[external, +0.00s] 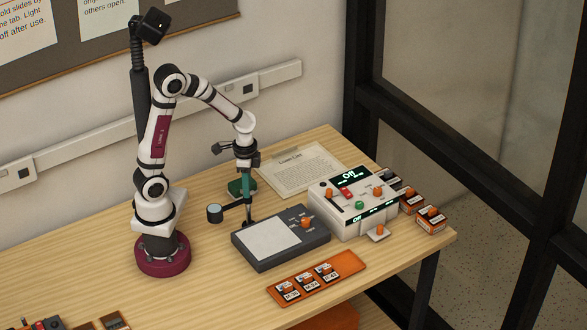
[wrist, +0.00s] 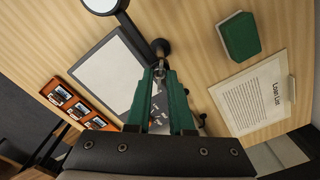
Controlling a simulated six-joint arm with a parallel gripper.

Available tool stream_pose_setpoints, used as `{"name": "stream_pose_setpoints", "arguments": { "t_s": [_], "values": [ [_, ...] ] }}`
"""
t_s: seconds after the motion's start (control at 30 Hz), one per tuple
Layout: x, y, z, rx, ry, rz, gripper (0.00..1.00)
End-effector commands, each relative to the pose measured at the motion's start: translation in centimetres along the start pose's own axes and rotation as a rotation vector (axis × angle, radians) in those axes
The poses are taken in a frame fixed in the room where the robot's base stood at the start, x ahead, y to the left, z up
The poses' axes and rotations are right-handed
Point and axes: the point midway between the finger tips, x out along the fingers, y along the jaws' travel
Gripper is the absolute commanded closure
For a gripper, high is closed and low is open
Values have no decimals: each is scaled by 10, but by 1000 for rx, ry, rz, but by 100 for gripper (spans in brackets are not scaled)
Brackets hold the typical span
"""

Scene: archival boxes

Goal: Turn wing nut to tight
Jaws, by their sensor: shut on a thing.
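The wing nut (wrist: 159,71) is a small metal piece on the black magnifier stand, seen between my fingertips in the wrist view. My gripper (wrist: 160,75) has green fingers and is shut on it; it also shows in the external view (external: 248,199), pointing down over the stand. The fingers hide most of the nut, so its angle cannot be told. The stand's black arm (wrist: 134,29) runs from the joint to a round magnifier head (wrist: 101,4), which also shows in the external view (external: 214,212).
A dark light pad (external: 290,253) lies close in front of the stand. A white control box (external: 350,218) with an "Off" display stands right. An orange slide tray (external: 345,267) lies in front. A green box (wrist: 238,38) and a Loan List (wrist: 255,95) are behind. The table's left is freer.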

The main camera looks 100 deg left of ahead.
Motion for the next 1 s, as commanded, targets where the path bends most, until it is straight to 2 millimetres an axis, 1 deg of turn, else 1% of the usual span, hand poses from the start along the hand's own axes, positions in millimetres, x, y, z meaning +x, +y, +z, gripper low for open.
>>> {"name": "stream_pose_setpoints", "arguments": {
  "t_s": [1.0],
  "values": [
    [0, 0, 0, 962, 0, -1, 100]
  ]
}}
